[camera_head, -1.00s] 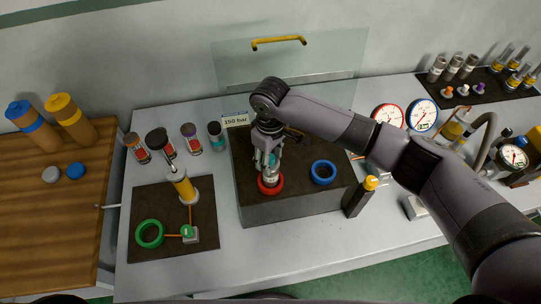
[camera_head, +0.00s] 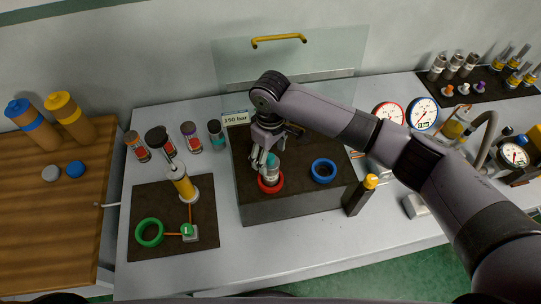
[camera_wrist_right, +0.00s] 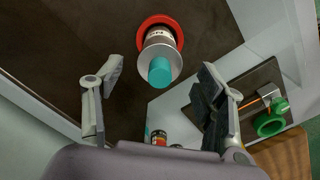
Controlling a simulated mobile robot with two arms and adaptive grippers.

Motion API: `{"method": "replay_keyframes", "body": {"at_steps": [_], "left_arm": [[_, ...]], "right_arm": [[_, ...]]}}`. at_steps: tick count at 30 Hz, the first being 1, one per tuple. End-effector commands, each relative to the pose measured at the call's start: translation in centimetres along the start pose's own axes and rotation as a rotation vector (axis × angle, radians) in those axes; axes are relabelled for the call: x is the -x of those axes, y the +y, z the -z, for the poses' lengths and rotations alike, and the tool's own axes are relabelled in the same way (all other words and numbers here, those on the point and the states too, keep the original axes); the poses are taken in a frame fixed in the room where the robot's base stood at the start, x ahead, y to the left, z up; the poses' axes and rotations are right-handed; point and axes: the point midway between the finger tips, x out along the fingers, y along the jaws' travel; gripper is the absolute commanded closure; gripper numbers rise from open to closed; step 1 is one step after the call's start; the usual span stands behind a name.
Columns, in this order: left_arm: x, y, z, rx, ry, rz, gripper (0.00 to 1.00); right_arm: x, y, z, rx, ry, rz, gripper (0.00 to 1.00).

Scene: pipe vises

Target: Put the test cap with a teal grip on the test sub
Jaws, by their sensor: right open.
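The test cap with a teal grip (camera_head: 271,160) stands upright on the grey, pale-banded test sub (camera_head: 270,175), inside the red ring (camera_head: 270,187) on the dark block. In the right wrist view the teal grip (camera_wrist_right: 159,71) rises from a wide grey disc (camera_wrist_right: 161,56), with the red ring (camera_wrist_right: 174,21) around the sub. The seam between cap and sub is too small to judge. My right gripper (camera_head: 264,161) is open, close beside the teal grip. My left gripper is not in view.
An empty blue ring (camera_head: 323,171) is on the same block (camera_head: 300,205). Several small colour-banded containers (camera_head: 191,137) stand at left. A clear shield (camera_head: 300,65) is behind, and a green ring (camera_head: 149,232) lies front left.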

Motion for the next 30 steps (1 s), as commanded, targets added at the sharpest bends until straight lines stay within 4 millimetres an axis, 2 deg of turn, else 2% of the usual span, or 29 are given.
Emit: {"method": "replay_keyframes", "body": {"at_steps": [9, 15, 20, 30], "left_arm": [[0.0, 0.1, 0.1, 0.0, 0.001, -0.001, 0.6], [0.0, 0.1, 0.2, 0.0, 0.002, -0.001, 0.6], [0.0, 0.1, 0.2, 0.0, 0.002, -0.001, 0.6], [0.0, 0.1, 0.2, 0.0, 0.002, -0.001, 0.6]], "right_arm": [[6.8, 0.0, 0.1, 0.001, 0.004, -0.001, 0.35], [9.7, 0.0, 0.1, 0.0, 0.002, 0.0, 0.35], [10.6, 0.0, 0.0, 0.001, 0.001, -0.001, 0.35], [10.6, 0.0, 0.0, 0.0, 0.0, -0.001, 0.35]]}}
